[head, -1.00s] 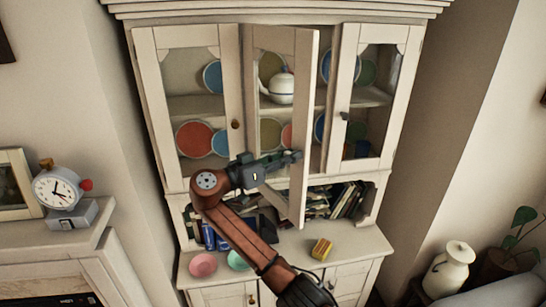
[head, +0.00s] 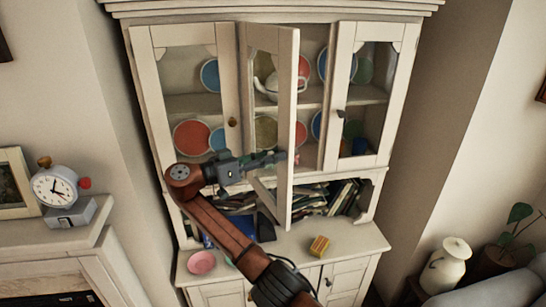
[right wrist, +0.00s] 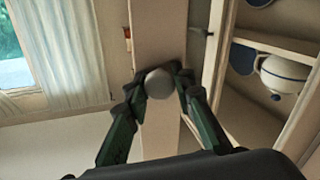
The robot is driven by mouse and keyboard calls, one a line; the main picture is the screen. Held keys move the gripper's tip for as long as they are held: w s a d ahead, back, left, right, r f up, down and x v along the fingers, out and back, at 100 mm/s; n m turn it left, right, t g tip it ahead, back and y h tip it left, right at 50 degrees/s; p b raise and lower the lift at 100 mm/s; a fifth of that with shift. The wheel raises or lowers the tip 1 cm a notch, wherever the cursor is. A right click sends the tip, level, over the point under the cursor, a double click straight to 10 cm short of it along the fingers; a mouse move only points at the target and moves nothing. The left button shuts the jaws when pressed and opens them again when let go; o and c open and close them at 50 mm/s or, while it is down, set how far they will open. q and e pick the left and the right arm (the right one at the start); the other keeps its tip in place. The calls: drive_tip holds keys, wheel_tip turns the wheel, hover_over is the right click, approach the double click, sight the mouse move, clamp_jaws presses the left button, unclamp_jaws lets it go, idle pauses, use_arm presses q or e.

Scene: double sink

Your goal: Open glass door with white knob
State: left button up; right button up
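The middle glass door (head: 288,95) of the white cabinet stands partly open, its free edge swung out toward me. In the right wrist view the door's white frame (right wrist: 158,35) runs upright through the middle. The pale round knob (right wrist: 160,83) sits on that frame, between the two fingertips of my right gripper (right wrist: 158,88), which close around it from both sides. In the head view my right gripper (head: 278,158) reaches the door's free edge from the left; the knob is hidden there. My left gripper is not in view.
The left glass door (head: 149,70) and right glass door (head: 340,100) are closed. Inside are plates and a white teapot (right wrist: 284,72). A clock (head: 55,187) is at left.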

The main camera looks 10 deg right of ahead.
drive_tip(key=o, duration=0.5)
drive_tip(key=shift+c, duration=0.2)
drive_tip(key=shift+a, duration=0.15)
drive_tip(key=v, duration=0.7)
drive_tip(key=shift+a, duration=0.2)
